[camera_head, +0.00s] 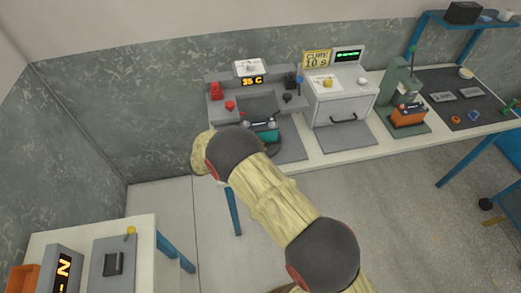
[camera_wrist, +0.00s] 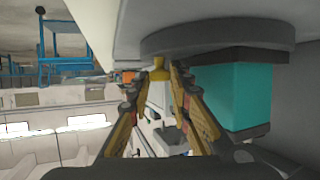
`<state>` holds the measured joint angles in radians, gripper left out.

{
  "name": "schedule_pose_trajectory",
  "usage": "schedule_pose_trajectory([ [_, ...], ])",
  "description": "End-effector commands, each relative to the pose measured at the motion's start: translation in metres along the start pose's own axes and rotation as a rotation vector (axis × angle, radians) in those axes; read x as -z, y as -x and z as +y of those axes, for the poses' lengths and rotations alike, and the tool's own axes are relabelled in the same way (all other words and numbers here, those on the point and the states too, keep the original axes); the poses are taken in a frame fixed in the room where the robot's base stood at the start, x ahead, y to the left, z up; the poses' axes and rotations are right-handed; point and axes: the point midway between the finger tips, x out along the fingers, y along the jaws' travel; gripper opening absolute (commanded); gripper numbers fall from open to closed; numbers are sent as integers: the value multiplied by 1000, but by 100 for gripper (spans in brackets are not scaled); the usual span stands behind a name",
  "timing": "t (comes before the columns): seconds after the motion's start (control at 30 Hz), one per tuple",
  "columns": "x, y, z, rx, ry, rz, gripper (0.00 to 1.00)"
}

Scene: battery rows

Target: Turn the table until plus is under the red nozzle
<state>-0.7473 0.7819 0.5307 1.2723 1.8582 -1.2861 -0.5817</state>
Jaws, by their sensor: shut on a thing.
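A teal battery (camera_head: 264,133) with a dark top stands at the station with the orange "35 C" display. A red nozzle (camera_head: 230,105) is at the left of this station and a dark nozzle (camera_head: 288,98) at its right. The wrist view shows the teal battery (camera_wrist: 228,95) against the round grey turntable (camera_wrist: 218,38). My gripper (camera_wrist: 158,80) is shut on a small yellow knob (camera_wrist: 157,63) beside the turntable's rim. In the head view my arm hides the gripper and part of the turntable. The plus mark cannot be made out.
A white machine (camera_head: 343,100) with a "10 s" sign stands to the right. Beyond it are a green press (camera_head: 401,85) with an orange battery (camera_head: 408,115) and a dark mat (camera_head: 465,100) with small parts. Another table (camera_head: 140,230) stands at the lower left. The middle floor is open.

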Motion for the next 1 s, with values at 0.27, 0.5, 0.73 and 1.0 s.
schedule_pose_trajectory([
  [0.27,0,1,-1,0,-3,0,0],
  [0.5,0,1,-1,1,-3,-1,26],
  [0.73,0,1,-1,1,-2,-1,26],
  [1.0,0,28,-2,4,-3,-1,26],
])
